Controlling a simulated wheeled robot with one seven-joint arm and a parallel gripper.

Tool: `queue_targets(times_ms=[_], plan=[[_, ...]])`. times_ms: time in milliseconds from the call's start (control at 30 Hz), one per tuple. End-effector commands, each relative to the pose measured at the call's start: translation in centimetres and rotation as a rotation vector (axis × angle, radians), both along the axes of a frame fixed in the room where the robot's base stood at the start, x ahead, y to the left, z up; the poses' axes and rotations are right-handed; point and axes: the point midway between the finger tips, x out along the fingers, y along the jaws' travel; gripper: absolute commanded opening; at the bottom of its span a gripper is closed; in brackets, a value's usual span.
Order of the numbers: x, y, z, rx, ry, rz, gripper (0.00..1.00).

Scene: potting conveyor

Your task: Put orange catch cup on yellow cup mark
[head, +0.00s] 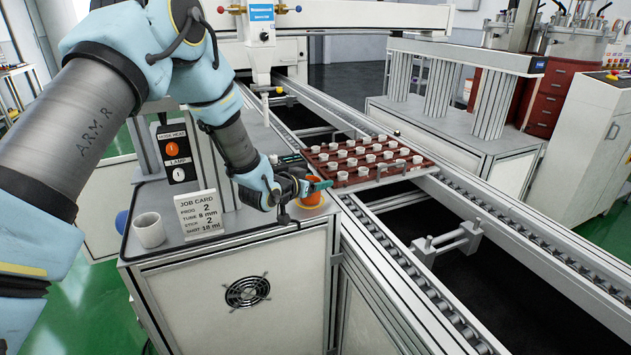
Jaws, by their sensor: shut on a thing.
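The orange catch cup (313,199) is at the right edge of the white cabinet top, beside the conveyor rail. My gripper (312,188) reaches it from the left and is shut on it, with a teal finger across its upper part. The gripper partly covers the cup, and I cannot tell whether its base touches the surface.
A white cup (149,231) and a job card (200,214) stand on the cabinet top left of my gripper. A switch box (174,152) is behind them. A dark red tray (410,172) of several white cups sits on the conveyor (470,215) to the right.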

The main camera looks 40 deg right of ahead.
Motion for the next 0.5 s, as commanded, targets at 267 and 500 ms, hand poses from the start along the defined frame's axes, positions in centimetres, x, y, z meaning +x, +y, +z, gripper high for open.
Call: queue_targets(times_ms=[267, 500], plan=[[0.01, 0.02, -0.07, 0.000, 0.000, 0.000, 0.99], [0.01, 0.02, -0.02, 0.000, 0.000, 0.000, 1.00]])
